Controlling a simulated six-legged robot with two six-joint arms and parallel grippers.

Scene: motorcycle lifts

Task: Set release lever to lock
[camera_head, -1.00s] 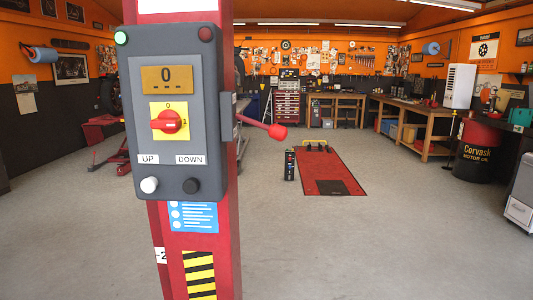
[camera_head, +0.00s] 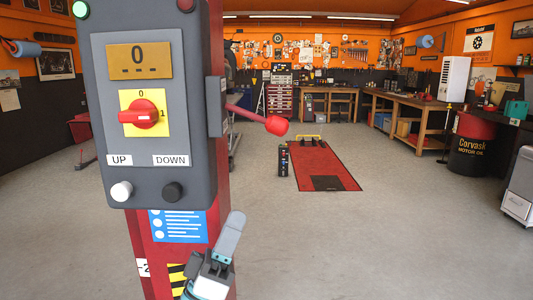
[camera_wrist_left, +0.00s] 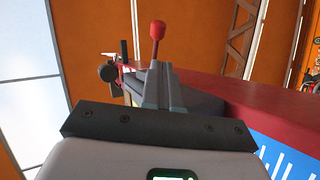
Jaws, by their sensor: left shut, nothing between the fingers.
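The release lever (camera_head: 250,117) is a red rod with a red knob, sticking out to the right and slightly down from the side of the grey control box (camera_head: 150,185). My left gripper (camera_head: 233,226) is shut and empty, pointing up, below the lever and in front of the red post (camera_head: 145,235). It is apart from the lever in the head view. In the left wrist view the shut fingers (camera_wrist_left: 158,72) point towards the lever's red knob (camera_wrist_left: 157,30), which shows just beyond their tips. My right gripper is not in view.
The box carries a red rotary switch (camera_head: 142,115) on a yellow plate, a white button (camera_head: 121,191) and a black button (camera_head: 173,192). Open floor lies right of the post. A red motorcycle lift (camera_head: 322,165) lies flat farther back.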

